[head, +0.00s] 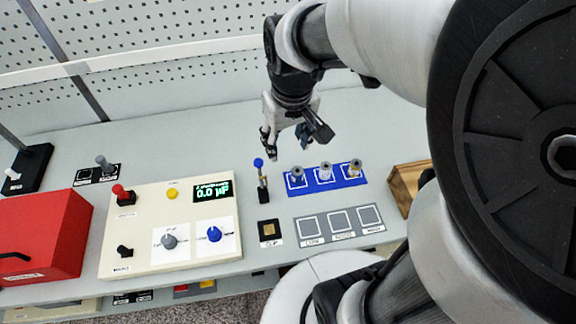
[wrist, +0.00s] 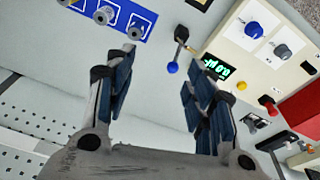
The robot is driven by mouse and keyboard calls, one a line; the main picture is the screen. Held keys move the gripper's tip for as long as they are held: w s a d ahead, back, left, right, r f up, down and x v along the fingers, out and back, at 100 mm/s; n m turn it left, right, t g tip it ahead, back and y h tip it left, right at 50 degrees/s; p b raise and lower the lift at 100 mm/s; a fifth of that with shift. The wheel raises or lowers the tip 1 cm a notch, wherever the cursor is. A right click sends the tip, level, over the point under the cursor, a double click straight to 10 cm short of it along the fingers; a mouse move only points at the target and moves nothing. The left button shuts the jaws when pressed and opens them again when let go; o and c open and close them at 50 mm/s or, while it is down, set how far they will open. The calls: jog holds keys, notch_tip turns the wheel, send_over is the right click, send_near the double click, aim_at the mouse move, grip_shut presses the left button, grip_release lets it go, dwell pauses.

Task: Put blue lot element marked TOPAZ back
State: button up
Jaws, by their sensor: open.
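A blue lot strip (head: 341,183) lies right of the bench's middle. The strip also shows at the top left of the wrist view (wrist: 119,24). I cannot read the name TOPAZ on any element or square. My gripper (head: 287,146) is open and empty, above the bench behind the strip's left end.
A grey strip (head: 340,224) with three labelled squares lies in front. A blue-knobbed lever (head: 259,165) stands left of the blue strip, near my gripper. A cream console (head: 140,220) with knobs and display, a red box (head: 40,235) and a wooden box (head: 408,181) flank the area.

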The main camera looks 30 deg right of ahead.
jog(key=s+a+r+t, duration=0.1)
jog(key=s+a+r, duration=0.1)
jog(key=s, duration=0.4)
jog(key=s+a+r+t, duration=0.1)
jog(key=s+a+r, duration=0.2)
jog(key=s, duration=0.4)
jog(key=shift+a+r+n+t, duration=0.25)
jog(key=shift+r+n+t, duration=0.05)
jog(key=shift+r, duration=0.1)
jog(key=shift+w, duration=0.1)
notch_tip(320, 180, down, 2)
jog(key=shift+f+b, duration=0.1)
jog(key=shift+b, duration=0.95)
jog(key=shift+c, duration=0.4)
